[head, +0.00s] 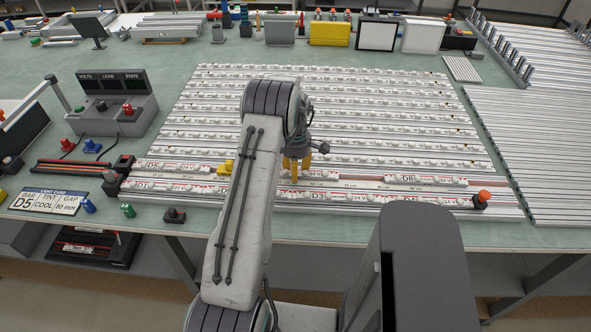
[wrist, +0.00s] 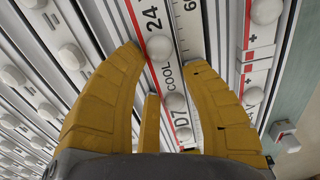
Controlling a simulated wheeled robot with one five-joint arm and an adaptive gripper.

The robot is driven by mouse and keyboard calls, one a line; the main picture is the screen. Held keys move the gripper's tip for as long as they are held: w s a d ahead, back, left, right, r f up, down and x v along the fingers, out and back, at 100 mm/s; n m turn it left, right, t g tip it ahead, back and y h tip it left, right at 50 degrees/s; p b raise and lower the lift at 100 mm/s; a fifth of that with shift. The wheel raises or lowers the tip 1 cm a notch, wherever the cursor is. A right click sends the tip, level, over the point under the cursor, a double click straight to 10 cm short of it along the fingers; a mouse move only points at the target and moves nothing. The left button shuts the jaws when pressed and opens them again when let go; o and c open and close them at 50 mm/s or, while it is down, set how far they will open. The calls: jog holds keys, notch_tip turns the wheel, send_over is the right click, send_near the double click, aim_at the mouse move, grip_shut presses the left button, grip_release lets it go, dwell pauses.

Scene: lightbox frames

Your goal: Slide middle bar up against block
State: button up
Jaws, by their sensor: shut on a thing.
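My gripper (head: 294,170) is over the second row from the front, its yellow fingers pointing down. In the wrist view my gripper (wrist: 166,58) has its fingers on either side of a white light bar (wrist: 168,78) marked D7, COOL and 24 V, and is shut on it. In the head view my arm and gripper mostly hide this bar. A yellow block (head: 226,168) stands in the same row, near the right end of the bar marked D5 (head: 172,166). My arm hides the space between block and gripper. The bar marked D8 (head: 412,178) lies farther right.
A front row of bars (head: 160,187) lies close beside, with a red-topped knob (head: 482,197) at its right end. Several rows of bars fill the board behind. A card (head: 47,203) reads D5, COOL, 80 mm. A meter console (head: 115,104) stands at left.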

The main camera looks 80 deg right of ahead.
jog(key=shift+w+f, duration=0.1)
jog(key=shift+w, duration=0.05)
jog(key=shift+w+a+b, duration=0.15)
jog(key=shift+w+b, duration=0.1)
jog(key=shift+w, duration=1.05)
jog(key=shift+w+a+b, duration=0.1)
jog(key=shift+w+b, duration=0.15)
jog(key=shift+w, duration=1.05)
jog(key=o, duration=1.3)
jog(key=shift+r, duration=6.05)
